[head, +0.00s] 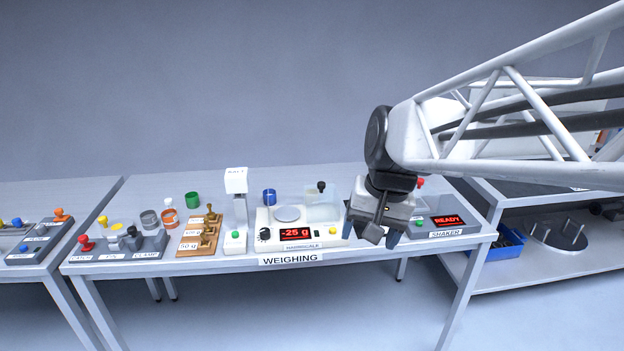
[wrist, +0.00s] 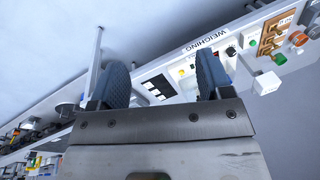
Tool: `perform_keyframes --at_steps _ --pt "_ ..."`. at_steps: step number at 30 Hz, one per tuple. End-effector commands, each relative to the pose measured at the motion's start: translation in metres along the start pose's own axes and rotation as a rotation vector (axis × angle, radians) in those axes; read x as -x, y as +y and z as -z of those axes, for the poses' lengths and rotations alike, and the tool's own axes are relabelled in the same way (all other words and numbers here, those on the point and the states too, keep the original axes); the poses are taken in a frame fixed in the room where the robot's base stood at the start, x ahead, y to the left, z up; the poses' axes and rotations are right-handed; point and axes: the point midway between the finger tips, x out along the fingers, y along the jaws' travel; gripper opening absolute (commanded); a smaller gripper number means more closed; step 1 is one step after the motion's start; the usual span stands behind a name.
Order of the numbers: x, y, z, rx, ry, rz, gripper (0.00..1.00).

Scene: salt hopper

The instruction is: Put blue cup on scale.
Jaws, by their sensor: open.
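The blue cup (head: 269,196) stands upright at the back of the weighing table, just behind the scale. The scale (head: 304,244) is white, with a round grey pan (head: 287,213) that looks empty and a red display reading -25 g. A clear box-like cover (head: 322,208) with a black knob sits to the right of the pan. My gripper (head: 372,238) is open and empty, to the right of the scale and apart from the cup. Its two blue-grey fingers show in the wrist view (wrist: 162,80) with nothing between them. I cannot make out the cup clearly there.
A white hopper post (head: 237,185) with a green button stands left of the cup. Further left are a brass weight rack (head: 199,236), a green cup (head: 192,200), an orange-banded jar (head: 169,214) and a grey jar (head: 149,219). The shaker (head: 445,224) reads READY at right.

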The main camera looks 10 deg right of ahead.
Motion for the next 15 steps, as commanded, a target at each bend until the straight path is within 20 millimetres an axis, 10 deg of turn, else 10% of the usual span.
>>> perform_keyframes --at_steps 15 --pt "-0.017 0.052 -0.096 0.226 0.122 -0.121 0.73"
